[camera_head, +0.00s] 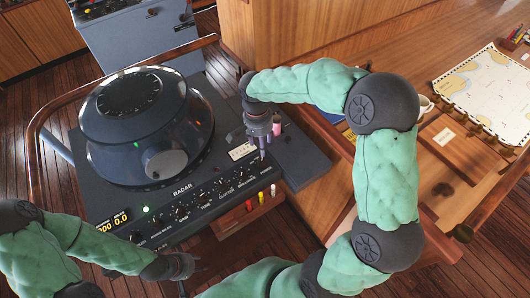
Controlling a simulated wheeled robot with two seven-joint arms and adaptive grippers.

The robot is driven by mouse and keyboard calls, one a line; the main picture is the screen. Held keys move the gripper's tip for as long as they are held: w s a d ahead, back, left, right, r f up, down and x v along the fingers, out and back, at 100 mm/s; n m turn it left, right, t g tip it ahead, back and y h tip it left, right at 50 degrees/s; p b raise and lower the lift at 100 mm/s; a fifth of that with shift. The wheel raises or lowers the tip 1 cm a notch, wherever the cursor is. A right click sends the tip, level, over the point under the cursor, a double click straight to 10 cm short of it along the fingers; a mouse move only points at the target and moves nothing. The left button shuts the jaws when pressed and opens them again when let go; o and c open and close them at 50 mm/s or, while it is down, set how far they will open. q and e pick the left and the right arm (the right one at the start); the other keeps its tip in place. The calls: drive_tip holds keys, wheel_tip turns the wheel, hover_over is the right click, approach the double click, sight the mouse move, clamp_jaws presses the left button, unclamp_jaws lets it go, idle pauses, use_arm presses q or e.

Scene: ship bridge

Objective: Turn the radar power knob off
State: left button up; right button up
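The radar console (110,207) carries a row of small black knobs along its front panel, below a dark domed hood (150,125). A green light (146,209) is lit near the left of the row. The labels are too small to read surely; the power knob seems to be at the right end, by my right gripper. My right gripper (262,154) points down there, its fingertips close together at the panel and hiding what is under them. Contact cannot be told. My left gripper (190,266) is low, in front of the console; its fingers are unclear.
A wooden rail (36,150) curves around the console's left side. Pens (272,190) stand in a holder at the console's front right. A chart (485,92) and a cup (424,104) lie on the wooden table at right. A grey cabinet (135,40) stands behind.

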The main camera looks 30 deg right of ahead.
sight(262, 161)
drive_tip(key=f, duration=0.9)
drive_tip(key=shift+s+a+b, duration=0.2)
drive_tip(key=shift+s+b, duration=0.1)
drive_tip(key=shift+s, duration=0.05)
drive_tip(key=shift+r, duration=0.1)
clamp_jaws()
